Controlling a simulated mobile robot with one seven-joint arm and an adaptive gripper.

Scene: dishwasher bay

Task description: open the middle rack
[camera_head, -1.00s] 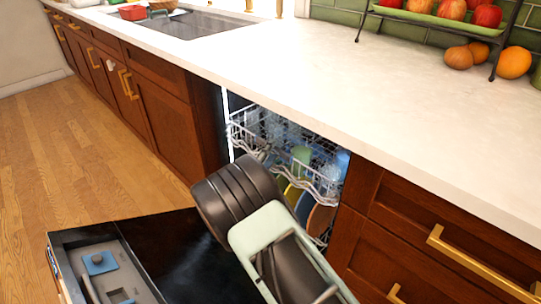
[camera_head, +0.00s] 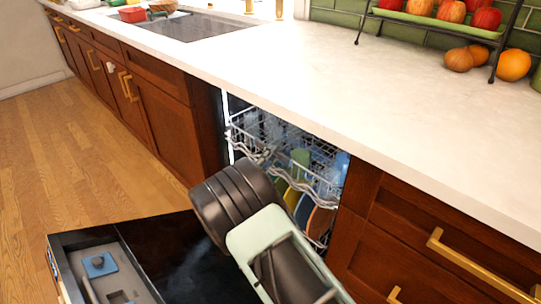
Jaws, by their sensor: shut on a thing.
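The middle rack (camera_head: 293,167) is a wire rack with a wavy front edge, high inside the open dishwasher under the counter. It sits mostly within the bay and holds glasses and a green cup (camera_head: 300,160). My gripper (camera_head: 266,155) is at the rack's front edge, left of its centre, and is shut on it. My thick dark wrist and pale arm hide most of the gripper and part of the bay below. The dishwasher door (camera_head: 170,255) is folded down, with a grey detergent tray on its inner face.
Colourful plates (camera_head: 303,207) stand in a lower rack below, partly hidden by my arm. Wooden drawers with brass handles (camera_head: 480,265) flank the bay on the right, cabinets on the left. The white counter (camera_head: 330,80) overhangs above. The wooden floor at left is clear.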

